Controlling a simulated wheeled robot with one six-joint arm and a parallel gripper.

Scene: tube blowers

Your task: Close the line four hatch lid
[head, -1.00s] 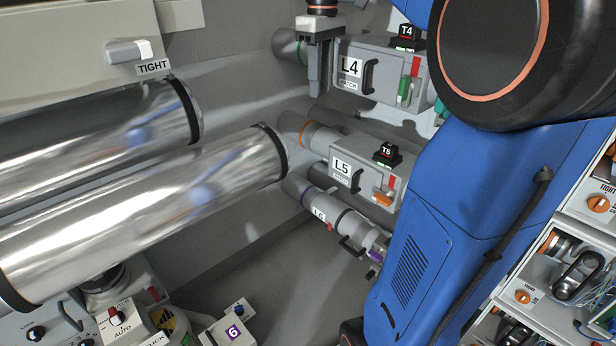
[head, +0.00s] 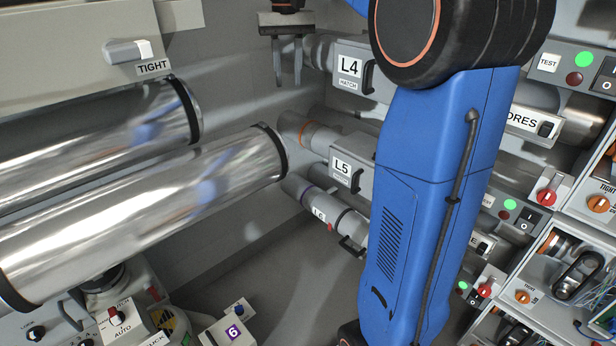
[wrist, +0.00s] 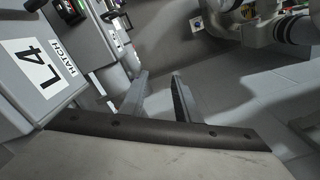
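The line four hatch, a grey box with a white L4 HATCH label (head: 349,69) and a black handle (head: 368,77), is at the top middle of the head view. My arm covers its right part. Its label also shows large in the wrist view (wrist: 40,66), at the left. I cannot tell whether the lid is open or shut. My gripper (head: 288,75) is left of the L4 box, fingers pointing down, apart from the label and handle. In the wrist view its two fingers (wrist: 160,97) are spread with nothing between them.
The L5 hatch box (head: 345,168) and the L6 tube (head: 328,209) lie below L4. Two large shiny tubes (head: 150,210) fill the left. Control panels with red knobs (head: 546,197) stand at the right. The grey wall left of my gripper is clear.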

